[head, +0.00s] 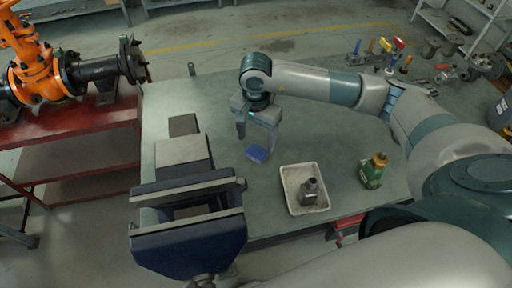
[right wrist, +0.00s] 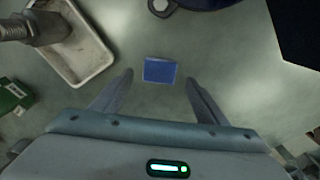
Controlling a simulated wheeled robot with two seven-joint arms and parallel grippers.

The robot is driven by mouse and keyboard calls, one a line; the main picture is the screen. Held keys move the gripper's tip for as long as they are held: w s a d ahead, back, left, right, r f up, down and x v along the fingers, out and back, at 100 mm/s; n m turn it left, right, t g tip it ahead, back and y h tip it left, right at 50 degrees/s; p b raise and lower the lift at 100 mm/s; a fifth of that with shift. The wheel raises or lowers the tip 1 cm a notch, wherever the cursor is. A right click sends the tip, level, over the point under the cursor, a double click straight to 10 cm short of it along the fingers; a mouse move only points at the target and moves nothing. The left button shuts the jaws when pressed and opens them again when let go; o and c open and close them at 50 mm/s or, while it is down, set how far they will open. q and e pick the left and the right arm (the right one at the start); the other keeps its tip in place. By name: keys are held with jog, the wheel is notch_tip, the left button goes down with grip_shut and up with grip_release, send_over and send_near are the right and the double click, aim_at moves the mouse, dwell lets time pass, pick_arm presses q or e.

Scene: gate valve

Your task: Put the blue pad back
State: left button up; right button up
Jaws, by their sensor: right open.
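The blue pad (head: 257,153) is a small flat block on the grey-green workbench (head: 215,98), between the vise and the white tray. It also shows in the right wrist view (right wrist: 159,70), just beyond the fingertips and centred between them. My right gripper (head: 256,138) points down over the pad with its fingers spread on either side of it. It is open and empty; how far its tips are above the bench is hard to tell. My left gripper is not in view.
A dark blue bench vise (head: 190,240) stands left of the pad. A dark plate (head: 184,125) lies behind the vise. The bench's back left is clear.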

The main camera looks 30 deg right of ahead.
aim_at(256, 151)
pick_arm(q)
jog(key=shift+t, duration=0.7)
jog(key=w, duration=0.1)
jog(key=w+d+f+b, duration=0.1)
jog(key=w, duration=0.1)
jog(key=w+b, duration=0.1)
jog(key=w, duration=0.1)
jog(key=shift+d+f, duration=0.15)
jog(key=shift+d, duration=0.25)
pick_arm(e)
notch_tip(256, 151, up, 7)
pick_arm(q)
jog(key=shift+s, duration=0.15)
pick_arm(e)
jog(key=shift+r, duration=0.1)
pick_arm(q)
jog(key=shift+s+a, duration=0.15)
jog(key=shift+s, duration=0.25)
